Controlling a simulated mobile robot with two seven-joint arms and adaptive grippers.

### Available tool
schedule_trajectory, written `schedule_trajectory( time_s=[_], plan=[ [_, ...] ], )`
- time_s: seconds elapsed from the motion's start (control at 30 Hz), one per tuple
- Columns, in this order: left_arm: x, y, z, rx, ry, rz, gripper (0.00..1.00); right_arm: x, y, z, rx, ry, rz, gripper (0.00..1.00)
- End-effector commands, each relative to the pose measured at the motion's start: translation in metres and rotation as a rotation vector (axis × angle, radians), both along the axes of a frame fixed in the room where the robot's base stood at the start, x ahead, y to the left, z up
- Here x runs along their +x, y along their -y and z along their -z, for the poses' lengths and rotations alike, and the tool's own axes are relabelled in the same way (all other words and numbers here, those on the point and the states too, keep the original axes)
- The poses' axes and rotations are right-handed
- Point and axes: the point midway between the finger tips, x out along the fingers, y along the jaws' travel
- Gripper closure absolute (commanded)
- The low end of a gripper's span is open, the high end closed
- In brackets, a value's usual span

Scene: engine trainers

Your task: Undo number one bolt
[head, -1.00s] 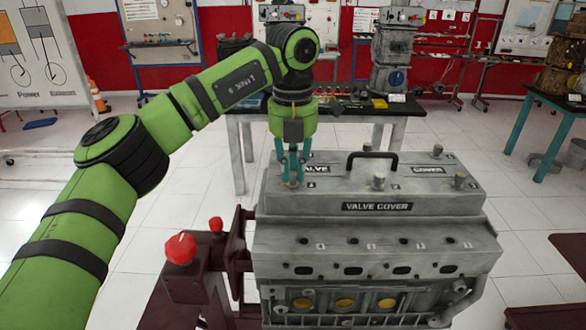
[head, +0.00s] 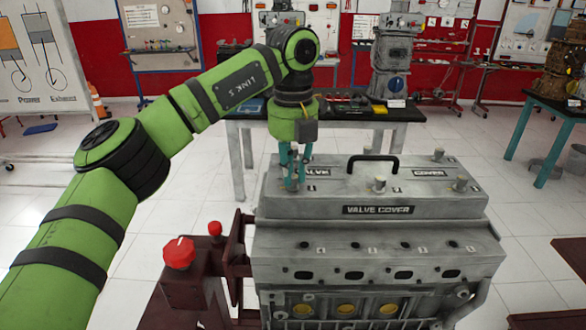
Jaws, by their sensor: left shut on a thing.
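The grey valve cover (head: 376,209) sits on top of the engine block, with a black handle on it. My left gripper (head: 293,184) points straight down over the cover's left end. Its teal fingers are shut on a bolt at the cover's left, which the fingers mostly hide. I cannot clearly read the number mark beside it. Other bolts stand upright on the cover: one at the front middle (head: 380,184), one at the front right (head: 461,184) and one at the back right (head: 438,155). My right gripper is not in view.
The engine block (head: 376,245) stands on a dark red stand with red knobs (head: 179,253) at its left. A dark-topped table (head: 405,113) with parts is behind. A teal-legged table (head: 545,120) stands at the right. White floor is open around.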

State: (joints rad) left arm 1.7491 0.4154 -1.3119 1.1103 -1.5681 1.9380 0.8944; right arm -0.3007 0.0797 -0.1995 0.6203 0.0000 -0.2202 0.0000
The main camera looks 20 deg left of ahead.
Motion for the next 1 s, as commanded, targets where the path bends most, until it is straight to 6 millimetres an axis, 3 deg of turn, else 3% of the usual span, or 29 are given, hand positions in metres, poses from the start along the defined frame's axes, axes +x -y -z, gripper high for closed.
schedule_trajectory(
  time_s=[0.17,0.2,0.23,0.67,0.77,1.0],
  plan=[
    [-0.002,0.001,0.005,0.004,-0.013,0.004,1.00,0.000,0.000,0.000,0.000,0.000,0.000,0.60],
    [-0.002,0.001,0.005,0.003,-0.013,0.004,0.70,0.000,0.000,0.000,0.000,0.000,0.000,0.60],
    [-0.002,0.001,0.004,0.003,-0.012,0.005,0.58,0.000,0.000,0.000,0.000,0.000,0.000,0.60],
    [0.000,0.000,-0.005,0.001,-0.001,0.002,0.58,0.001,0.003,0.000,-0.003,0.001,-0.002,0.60],
    [0.000,0.001,-0.019,0.001,0.000,0.003,0.58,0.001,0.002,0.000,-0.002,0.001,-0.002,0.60],
    [0.000,0.001,-0.072,0.004,-0.001,0.001,0.58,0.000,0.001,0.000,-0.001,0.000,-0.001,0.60]
  ],
)
